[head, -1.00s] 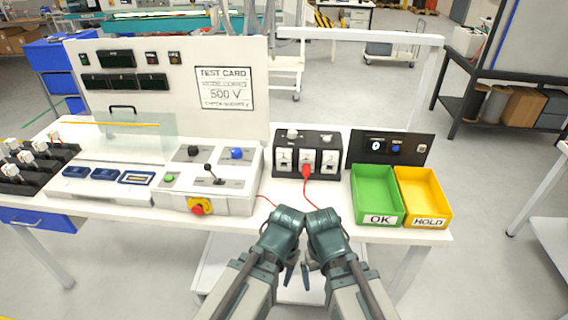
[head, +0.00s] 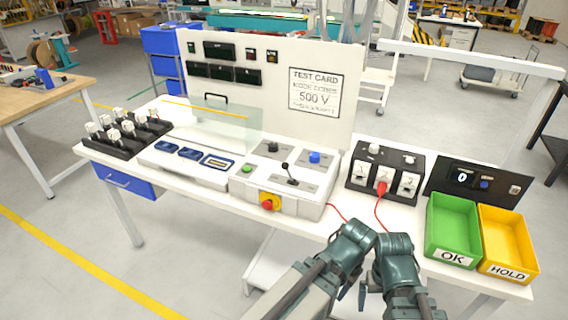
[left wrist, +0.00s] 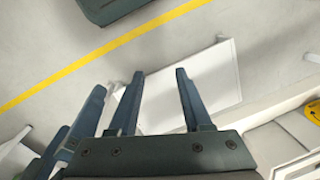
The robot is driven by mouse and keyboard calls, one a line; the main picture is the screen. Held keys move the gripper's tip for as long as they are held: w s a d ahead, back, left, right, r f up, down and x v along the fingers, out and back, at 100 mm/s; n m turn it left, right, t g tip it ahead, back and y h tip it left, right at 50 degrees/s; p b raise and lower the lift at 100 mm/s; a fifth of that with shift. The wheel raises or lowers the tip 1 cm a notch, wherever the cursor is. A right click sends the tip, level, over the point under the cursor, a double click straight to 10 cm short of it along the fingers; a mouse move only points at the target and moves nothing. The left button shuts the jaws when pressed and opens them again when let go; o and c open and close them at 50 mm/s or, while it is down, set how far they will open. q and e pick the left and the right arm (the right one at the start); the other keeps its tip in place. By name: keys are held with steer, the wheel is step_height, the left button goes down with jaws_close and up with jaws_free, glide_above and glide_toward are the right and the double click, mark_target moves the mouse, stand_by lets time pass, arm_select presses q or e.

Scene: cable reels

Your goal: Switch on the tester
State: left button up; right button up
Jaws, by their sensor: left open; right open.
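The tester is a white bench unit (head: 290,196) with an upright back panel (head: 345,60) carrying dark displays and a "500 V" test card. A red knob on a yellow plate (head: 268,202) is on its front. A green button (head: 247,168), a blue button (head: 314,158) and a black lever (head: 289,172) are on top. My grippers are low in front of the bench, apart from the tester. The left gripper (left wrist: 158,75) is open and empty in the left wrist view. My right gripper (head: 362,295) is partly hidden by its arm in the head view.
A hinged clear guard (head: 215,128) stands over the tester's left part. A rack of white plugs (head: 125,138) is at left. A socket box (head: 385,172) with a red plug, a green OK bin (head: 452,228) and a yellow HOLD bin (head: 508,243) are at right. Floor in front is clear.

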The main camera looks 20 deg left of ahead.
arm_select(q)
steer(key=shift+w+r, duration=0.1)
steer(key=shift+c, duration=1.2)
steer(key=shift+w+a+r+n+p, duration=0.6)
steer(key=shift+w+a+r+p, duration=0.35)
steer(key=shift+w+p, duration=0.25)
jaws_close()
steer(key=w+a+r+n+t+p, duration=0.2)
steer(key=w+a+r+n+p, duration=0.2)
steer(key=a, duration=0.5)
steer(key=w+a+r+n+t+p, duration=0.3)
steer(key=w+a+r, duration=0.3)
steer(key=a, duration=0.4)
steer(key=w+a+r+n+t+p, duration=0.2)
steer(key=w+a+r+n+p, duration=0.3)
steer(key=a, duration=0.4)
step_height(320, 180, up, 3)
steer(key=shift+a+f+t+h+p, duration=0.2)
steer(key=shift+a+t+h+p, duration=0.15)
steer(key=shift+p, duration=0.2)
steer(key=shift+d, duration=0.1)
